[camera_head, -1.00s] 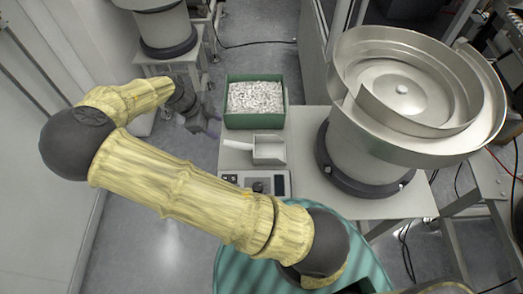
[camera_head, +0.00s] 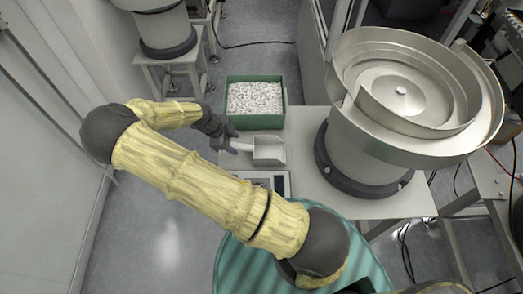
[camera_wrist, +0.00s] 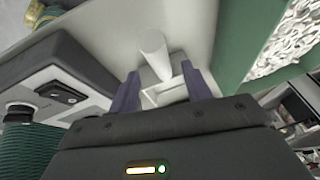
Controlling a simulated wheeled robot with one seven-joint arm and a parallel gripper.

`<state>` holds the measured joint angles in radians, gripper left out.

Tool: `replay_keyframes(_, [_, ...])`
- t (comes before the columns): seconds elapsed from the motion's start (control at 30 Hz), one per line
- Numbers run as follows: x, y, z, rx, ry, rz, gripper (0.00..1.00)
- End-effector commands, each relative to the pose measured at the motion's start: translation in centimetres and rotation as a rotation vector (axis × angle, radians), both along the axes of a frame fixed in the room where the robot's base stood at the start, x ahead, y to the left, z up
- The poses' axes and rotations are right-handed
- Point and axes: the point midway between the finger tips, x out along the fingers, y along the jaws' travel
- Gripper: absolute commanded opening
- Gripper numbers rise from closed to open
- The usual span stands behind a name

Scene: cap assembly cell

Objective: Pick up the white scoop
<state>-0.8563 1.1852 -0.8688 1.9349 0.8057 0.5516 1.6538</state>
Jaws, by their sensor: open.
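The white scoop (camera_head: 268,151) lies on the pale table between the green bin and the control box. In the wrist view the scoop's handle (camera_wrist: 153,43) points up the picture, and its pan lies partly between the fingers and is partly hidden by my gripper's body. My gripper (camera_head: 231,141) is at the handle end of the scoop, at the table's left edge. In the wrist view my gripper (camera_wrist: 158,90) is open, with one dark finger on each side of the scoop. I cannot tell whether a finger touches it.
A green bin (camera_head: 227,102) full of small white caps stands just behind the scoop. A control box (camera_wrist: 65,92) sits in front of it. A large metal bowl feeder (camera_head: 345,150) stands on the right of the table (camera_head: 310,198).

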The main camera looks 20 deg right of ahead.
Motion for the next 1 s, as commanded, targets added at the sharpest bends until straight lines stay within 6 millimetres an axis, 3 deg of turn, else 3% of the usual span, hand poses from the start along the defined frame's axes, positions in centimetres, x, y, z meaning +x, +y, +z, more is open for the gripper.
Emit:
replay_keyframes(0.37, [0.0, -0.6, -0.4, 0.000, 0.001, -0.008, 0.49])
replay_keyframes(0.7, [-0.3, -2.9, -4.1, 0.000, 0.002, -0.007, 0.49])
replay_keyframes(1.0, [-0.3, -2.9, -4.6, 0.000, -0.001, -0.005, 0.49])
